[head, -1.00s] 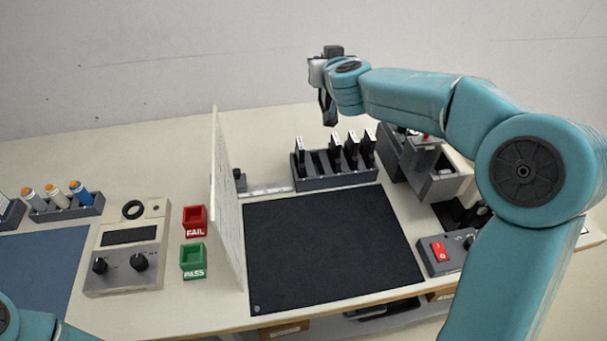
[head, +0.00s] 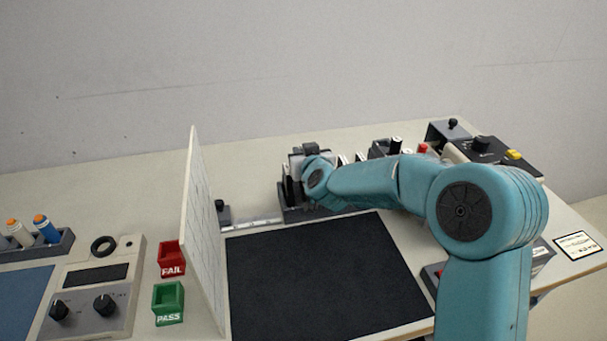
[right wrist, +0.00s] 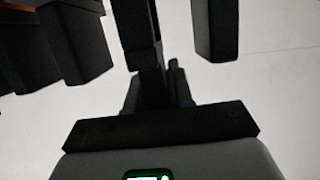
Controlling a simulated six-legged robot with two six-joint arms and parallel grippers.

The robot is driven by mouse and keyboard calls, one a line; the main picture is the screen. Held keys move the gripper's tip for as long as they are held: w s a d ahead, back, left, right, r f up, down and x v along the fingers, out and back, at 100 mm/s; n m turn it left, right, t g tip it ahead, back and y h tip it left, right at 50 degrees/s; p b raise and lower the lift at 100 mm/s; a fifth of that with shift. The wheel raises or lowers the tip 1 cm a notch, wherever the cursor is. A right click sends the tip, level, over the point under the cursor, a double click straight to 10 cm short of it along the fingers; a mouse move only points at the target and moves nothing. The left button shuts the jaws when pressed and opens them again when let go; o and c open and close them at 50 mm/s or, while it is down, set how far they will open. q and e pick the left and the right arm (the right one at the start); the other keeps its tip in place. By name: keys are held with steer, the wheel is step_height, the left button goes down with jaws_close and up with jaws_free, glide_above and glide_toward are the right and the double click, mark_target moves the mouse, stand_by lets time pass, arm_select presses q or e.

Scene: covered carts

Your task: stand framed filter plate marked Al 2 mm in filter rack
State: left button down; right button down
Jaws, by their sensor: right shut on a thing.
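The dark grey filter rack (head: 292,214) stands behind the black mat, partly hidden by my right forearm and gripper. My right gripper (head: 302,185) is low over the rack's left part, pointing down. It is shut on a dark framed filter plate (right wrist: 134,22), seen nearly edge-on in the right wrist view. I cannot read its marking or tell whether it is seated in a slot. Another dark plate (right wrist: 215,30) is beside it, apart, with more plates (right wrist: 75,40) on the other side. My left gripper is not in view.
A white upright panel (head: 203,225) stands left of the black mat (head: 320,275). Red FAIL (head: 171,258) and green PASS (head: 168,302) bins are beyond it. Boxy equipment (head: 490,150) stands at the back right. The mat is clear.

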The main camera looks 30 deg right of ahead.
steer(key=f, duration=0.3)
steer(key=shift+s+d+f+b, duration=0.2)
steer(key=shift+s+b, duration=0.1)
steer(key=shift+s, duration=0.1)
steer(key=shift+w+a+f, duration=0.15)
steer(key=shift+f, duration=0.2)
steer(key=shift+w+f, duration=0.15)
steer(key=shift+w, duration=0.05)
steer(key=shift+s, duration=0.3)
steer(key=shift+f+b, duration=0.1)
steer(key=shift+b, duration=0.2)
steer(key=c, duration=1)
jaws_free()
steer(key=shift+w, duration=0.3)
steer(key=shift+s, duration=0.25)
steer(key=shift+r, duration=0.25)
steer(key=shift+s, duration=0.1)
steer(key=v, duration=1.1)
steer(key=shift+s+r+b, duration=0.2)
steer(key=shift+s+b, duration=0.1)
